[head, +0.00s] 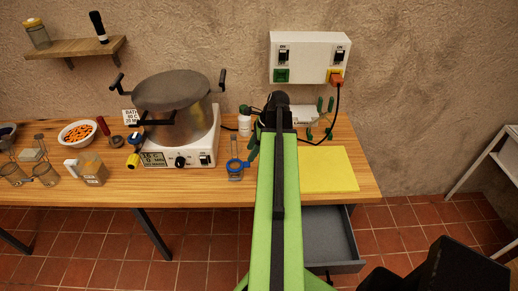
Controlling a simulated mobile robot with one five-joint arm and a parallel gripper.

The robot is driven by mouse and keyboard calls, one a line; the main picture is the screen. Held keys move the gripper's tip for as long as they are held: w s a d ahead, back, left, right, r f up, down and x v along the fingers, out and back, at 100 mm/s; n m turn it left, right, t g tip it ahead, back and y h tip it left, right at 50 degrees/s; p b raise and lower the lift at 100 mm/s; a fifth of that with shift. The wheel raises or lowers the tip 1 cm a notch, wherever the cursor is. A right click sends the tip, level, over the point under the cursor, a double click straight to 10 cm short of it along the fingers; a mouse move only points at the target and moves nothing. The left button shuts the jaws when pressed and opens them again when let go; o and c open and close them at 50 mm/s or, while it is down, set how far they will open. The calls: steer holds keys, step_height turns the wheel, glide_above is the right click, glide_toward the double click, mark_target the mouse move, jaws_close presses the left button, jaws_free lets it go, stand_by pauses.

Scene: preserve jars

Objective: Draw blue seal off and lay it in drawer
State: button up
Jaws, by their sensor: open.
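A small glass jar with a blue seal (235,165) stands on the wooden table, just left of my green arm. The blue seal appears to be around its top, with a blue tab or loop reaching upward. My gripper (254,146) is close to the right of the jar and is open. My arm hides most of it, and only a dark green part shows at the arm's left edge. I cannot tell whether it touches the jar. The grey drawer (335,236) is pulled out under the table's right part, and its visible floor is empty. My arm covers its left side.
A large lidded pot (173,105) sits on a white heater (190,155) left of the jar. A yellow mat (328,169) lies at right, clear. A white bottle (245,122) stands behind. A black cable (335,110) runs down from the wall box (309,58) onto the table.

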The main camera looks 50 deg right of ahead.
mark_target(245, 164)
steer(key=b+x, duration=0.4)
steer(key=x, duration=0.2)
steer(key=shift+w+f, duration=0.1)
steer(key=shift+f, duration=0.05)
steer(key=shift+a, duration=0.1)
jaws_close()
stand_by(0.4)
